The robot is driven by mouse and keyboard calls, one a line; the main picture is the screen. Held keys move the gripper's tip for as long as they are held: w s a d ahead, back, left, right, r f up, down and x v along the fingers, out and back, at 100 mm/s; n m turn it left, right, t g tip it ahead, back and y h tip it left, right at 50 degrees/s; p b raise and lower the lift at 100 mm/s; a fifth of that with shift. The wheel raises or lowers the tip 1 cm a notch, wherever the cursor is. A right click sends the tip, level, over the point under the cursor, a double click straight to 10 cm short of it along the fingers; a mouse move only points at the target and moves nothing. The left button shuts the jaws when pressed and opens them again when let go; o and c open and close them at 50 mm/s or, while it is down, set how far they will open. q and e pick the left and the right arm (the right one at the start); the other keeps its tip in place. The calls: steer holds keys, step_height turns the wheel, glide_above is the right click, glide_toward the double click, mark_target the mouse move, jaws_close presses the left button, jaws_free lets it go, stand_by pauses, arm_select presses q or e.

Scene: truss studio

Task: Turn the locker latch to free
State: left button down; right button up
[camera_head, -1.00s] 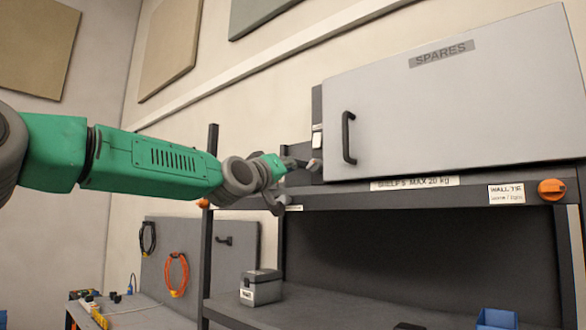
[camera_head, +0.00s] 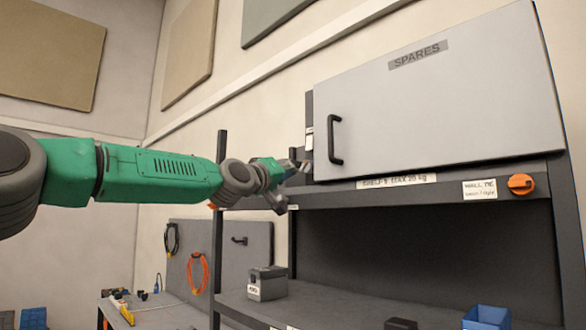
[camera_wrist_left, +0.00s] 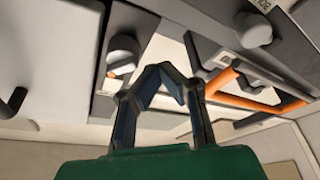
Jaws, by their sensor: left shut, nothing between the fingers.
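The grey locker (camera_head: 440,100) marked SPARES sits on top of the dark shelf frame, its door shut, with a black bar handle (camera_head: 334,140). A dark strip (camera_head: 309,105) with a pale plate runs along its left edge. My left gripper (camera_head: 303,167) is at the lower end of this strip; its tips are too small to tell contact there. In the left wrist view the gripper (camera_wrist_left: 170,76) is shut and empty. A round grey knob (camera_wrist_left: 122,55), perhaps the latch, stands left of its fingertips, apart from them in the picture. My right gripper is not in view.
The shelf (camera_head: 350,305) below holds a grey box (camera_head: 267,284) and a blue bin (camera_head: 487,318). An orange knob (camera_head: 521,184) is on the frame. The wrist view also shows another grey knob (camera_wrist_left: 252,30) and an orange bar frame (camera_wrist_left: 245,101).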

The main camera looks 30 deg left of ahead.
arm_select(q)
steer(key=shift+s+d+r+b, duration=0.2)
steer(key=shift+d+b, duration=0.15)
steer(key=shift+d, duration=0.25)
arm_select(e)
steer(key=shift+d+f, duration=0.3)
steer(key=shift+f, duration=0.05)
arm_select(q)
steer(key=shift+d+f+b, duration=0.15)
steer(key=shift+f+b, duration=0.15)
steer(key=shift+b, duration=0.15)
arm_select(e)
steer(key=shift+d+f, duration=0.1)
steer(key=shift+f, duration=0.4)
arm_select(q)
steer(key=shift+r, duration=0.15)
